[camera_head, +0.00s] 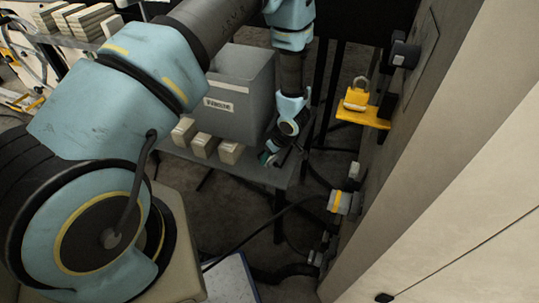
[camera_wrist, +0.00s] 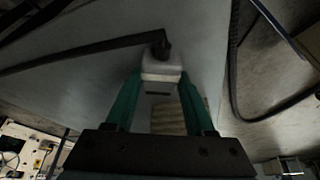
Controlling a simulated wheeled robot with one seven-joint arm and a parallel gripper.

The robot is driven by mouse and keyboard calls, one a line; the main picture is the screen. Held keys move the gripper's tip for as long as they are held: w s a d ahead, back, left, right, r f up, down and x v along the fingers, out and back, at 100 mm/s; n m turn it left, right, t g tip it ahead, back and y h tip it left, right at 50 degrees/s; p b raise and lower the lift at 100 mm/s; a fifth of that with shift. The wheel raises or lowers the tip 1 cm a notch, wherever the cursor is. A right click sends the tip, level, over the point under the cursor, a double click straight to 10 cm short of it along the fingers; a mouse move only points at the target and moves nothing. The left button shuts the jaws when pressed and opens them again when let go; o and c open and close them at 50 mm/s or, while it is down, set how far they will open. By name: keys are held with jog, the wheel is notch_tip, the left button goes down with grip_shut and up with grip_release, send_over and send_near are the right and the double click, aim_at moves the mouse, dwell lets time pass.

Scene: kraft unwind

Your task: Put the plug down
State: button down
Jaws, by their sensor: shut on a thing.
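The plug (camera_wrist: 161,67) is a pale grey block with a black cable leaving its far end in the wrist view. My gripper (camera_wrist: 162,88) is shut on it, with a green finger on each side. In the head view my gripper (camera_head: 269,157) points down at the right end of a grey table (camera_head: 262,172), beside a grey bin. The plug is too small and covered to make out there. A grey surface lies behind the plug in the wrist view; I cannot tell whether the plug touches it.
The labelled grey bin (camera_head: 240,95) stands on the table with several pale blocks (camera_head: 204,145) before it. A cabinet at right carries a yellow padlock (camera_head: 356,97) on a yellow bracket (camera_head: 362,117) and a grey-yellow connector (camera_head: 340,202). Black cables hang between table and cabinet.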

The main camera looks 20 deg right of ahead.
jog(key=shift+f, duration=0.15)
jog(key=shift+c, duration=1.3)
grip_release()
jog(key=p+v, duration=0.1)
jog(key=v, duration=1.1)
